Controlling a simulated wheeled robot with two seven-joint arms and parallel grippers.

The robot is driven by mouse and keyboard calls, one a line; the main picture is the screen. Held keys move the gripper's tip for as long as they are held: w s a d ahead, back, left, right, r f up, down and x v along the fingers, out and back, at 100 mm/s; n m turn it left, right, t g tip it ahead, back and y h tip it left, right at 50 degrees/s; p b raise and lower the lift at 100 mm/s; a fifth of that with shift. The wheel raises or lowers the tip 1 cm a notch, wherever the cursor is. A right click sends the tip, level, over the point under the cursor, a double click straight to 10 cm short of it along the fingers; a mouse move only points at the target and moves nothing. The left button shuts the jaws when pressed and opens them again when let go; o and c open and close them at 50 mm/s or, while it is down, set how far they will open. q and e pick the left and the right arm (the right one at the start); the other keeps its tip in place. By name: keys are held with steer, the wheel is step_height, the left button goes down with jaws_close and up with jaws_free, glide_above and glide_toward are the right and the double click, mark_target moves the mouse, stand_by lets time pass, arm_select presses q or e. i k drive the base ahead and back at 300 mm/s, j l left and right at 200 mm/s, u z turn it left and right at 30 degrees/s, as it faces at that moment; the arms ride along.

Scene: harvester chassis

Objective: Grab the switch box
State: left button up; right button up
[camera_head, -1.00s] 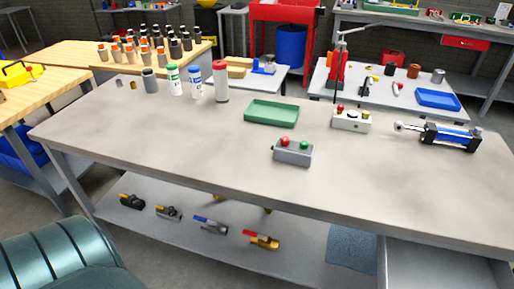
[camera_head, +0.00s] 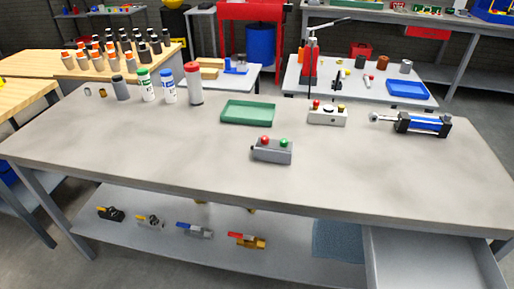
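A grey switch box (camera_head: 272,151) with a red and a green button on top sits near the middle of the grey workbench (camera_head: 200,150). A second, paler box (camera_head: 327,115) with a red and a yellow button and a dark round part stands further back to the right. The frames do not name which is the switch box; the grey one is nearer. Neither of my grippers shows in the head view.
A green tray (camera_head: 248,112) lies behind the grey box. Several bottles and canisters (camera_head: 194,84) stand at the back left. A blue cylinder (camera_head: 422,124) lies at the right. Valves (camera_head: 195,230) lie on the lower shelf; a drawer (camera_head: 425,262) is open front right.

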mark_target(272, 152)
steer(key=z, duration=1.9)
steer(key=k+j, duration=0.7)
steer(key=j, duration=0.25)
steer(key=k+j, duration=0.35)
steer(key=j, duration=0.1)
